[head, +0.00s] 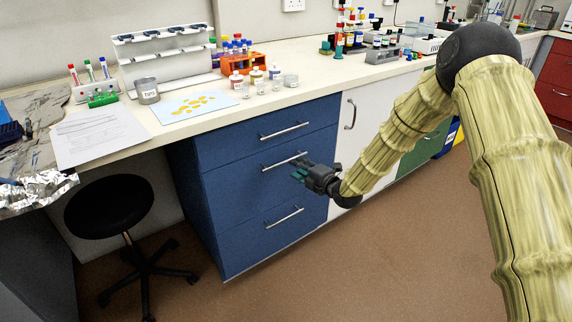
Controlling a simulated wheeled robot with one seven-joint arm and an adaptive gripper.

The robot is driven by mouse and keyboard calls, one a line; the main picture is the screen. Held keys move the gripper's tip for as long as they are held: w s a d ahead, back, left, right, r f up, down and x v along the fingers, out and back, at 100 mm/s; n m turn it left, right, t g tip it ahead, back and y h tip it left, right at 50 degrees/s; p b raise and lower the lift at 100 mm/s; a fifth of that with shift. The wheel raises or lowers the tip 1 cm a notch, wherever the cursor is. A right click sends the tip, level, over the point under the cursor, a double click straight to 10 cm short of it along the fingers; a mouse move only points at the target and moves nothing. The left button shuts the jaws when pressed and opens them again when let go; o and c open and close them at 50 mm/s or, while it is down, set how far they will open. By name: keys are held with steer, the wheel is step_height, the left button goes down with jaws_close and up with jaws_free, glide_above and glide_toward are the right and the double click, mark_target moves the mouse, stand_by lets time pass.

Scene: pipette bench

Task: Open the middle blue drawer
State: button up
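The blue drawer unit stands under the bench with three drawers stacked, all flush with the cabinet front. The middle blue drawer (230,189) has a silver bar handle (281,162). My gripper (299,173) is in front of the right part of this drawer, at the right end of the handle in the picture. It partly covers the drawer front there. Its dark fingers with teal pads point left toward the drawer. I cannot tell whether the fingers touch the handle or stand apart from it, nor how far apart they are.
The top drawer (230,148) and bottom drawer (240,236) have similar handles. A white cabinet door (368,115) is on the right. A black stool (110,207) stands left of the drawers. The brown floor (390,250) before the drawers is clear. Bottles and racks crowd the bench top.

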mark_target(286, 161)
steer(key=x, duration=0.8)
steer(key=shift+w+a+f+b, duration=0.1)
steer(key=shift+w+a+b, duration=0.05)
steer(key=shift+w+b, duration=0.15)
steer(key=shift+c, duration=0.5)
jaws_close()
